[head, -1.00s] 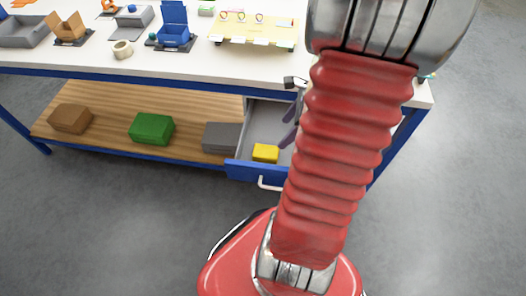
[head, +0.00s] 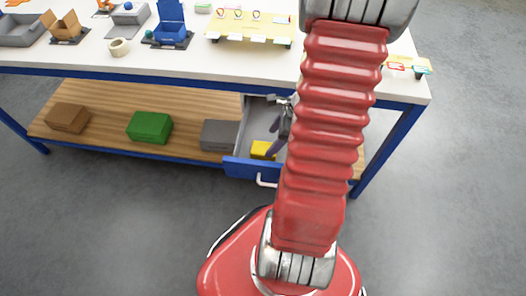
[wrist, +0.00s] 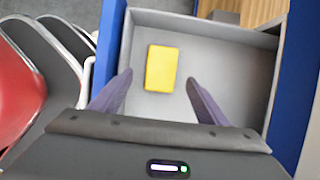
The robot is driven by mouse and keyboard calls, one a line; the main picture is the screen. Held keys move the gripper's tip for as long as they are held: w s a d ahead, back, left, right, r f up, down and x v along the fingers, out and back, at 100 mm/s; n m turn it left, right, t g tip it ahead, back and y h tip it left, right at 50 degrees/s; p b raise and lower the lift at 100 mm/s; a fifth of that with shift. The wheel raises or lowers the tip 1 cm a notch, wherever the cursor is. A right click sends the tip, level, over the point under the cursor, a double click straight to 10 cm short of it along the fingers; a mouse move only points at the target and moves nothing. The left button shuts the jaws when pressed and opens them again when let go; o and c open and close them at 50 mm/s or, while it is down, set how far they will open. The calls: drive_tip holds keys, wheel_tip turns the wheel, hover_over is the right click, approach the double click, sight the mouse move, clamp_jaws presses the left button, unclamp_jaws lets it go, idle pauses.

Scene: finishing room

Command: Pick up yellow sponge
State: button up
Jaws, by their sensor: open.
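The yellow sponge (wrist: 161,68) lies flat on the floor of an open grey drawer (wrist: 232,62) with a blue front. It also shows in the head view (head: 262,149), partly covered by a finger of my gripper. My gripper (wrist: 158,88) is open and empty. In the wrist view its two dark purple fingers stand on either side below the sponge, with the sponge between and beyond their tips, apart from both. In the head view my gripper (head: 275,143) reaches into the drawer, and my red arm hides its right part.
The drawer walls and blue front (head: 240,168) with its handle surround the sponge. The workbench top (head: 200,62) overhangs behind it. On the wooden shelf left of the drawer sit a grey block (head: 219,135), a green block (head: 150,127) and a brown block (head: 68,118).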

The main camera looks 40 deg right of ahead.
sight(265, 148)
drive_tip(key=shift+f, duration=0.2)
drive_tip(key=shift+w+x, duration=0.1)
drive_tip(key=shift+x, duration=1.05)
drive_tip(key=shift+w+x, duration=0.15)
drive_tip(key=shift+x, duration=0.95)
drive_tip(key=shift+a+f, duration=0.1)
drive_tip(key=shift+f, duration=0.1)
drive_tip(key=shift+f, duration=0.25)
drive_tip(key=shift+c, duration=0.2)
drive_tip(key=c, duration=1.1)
